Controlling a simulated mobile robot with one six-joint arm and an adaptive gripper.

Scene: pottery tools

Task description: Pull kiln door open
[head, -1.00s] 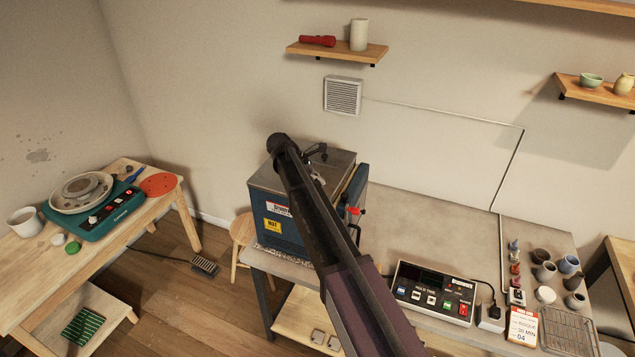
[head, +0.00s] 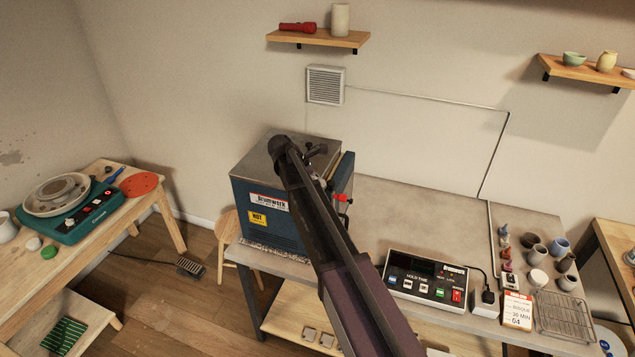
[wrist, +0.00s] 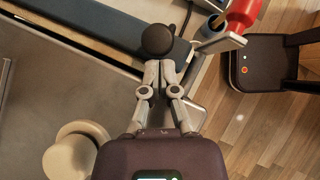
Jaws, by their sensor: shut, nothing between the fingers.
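The blue kiln (head: 262,205) with a grey top stands on the left end of the grey worktable in the head view. Its blue door (head: 346,172) is at its right side, with a red part (head: 342,197) on it. My arm crosses in front and hides part of the kiln and door, so the door gap is not clear. In the wrist view my gripper (wrist: 160,66) is shut and empty. Its fingertips are just below a round black knob (wrist: 158,40) beside a blue slab (wrist: 95,42); contact cannot be told.
A control box (head: 425,280), several small pots (head: 535,252) and a wire rack (head: 565,314) are on the worktable's right. The wheel table (head: 95,215) stands at the left. The worktable's middle is clear. A small wooden stool (head: 228,226) is beside the kiln.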

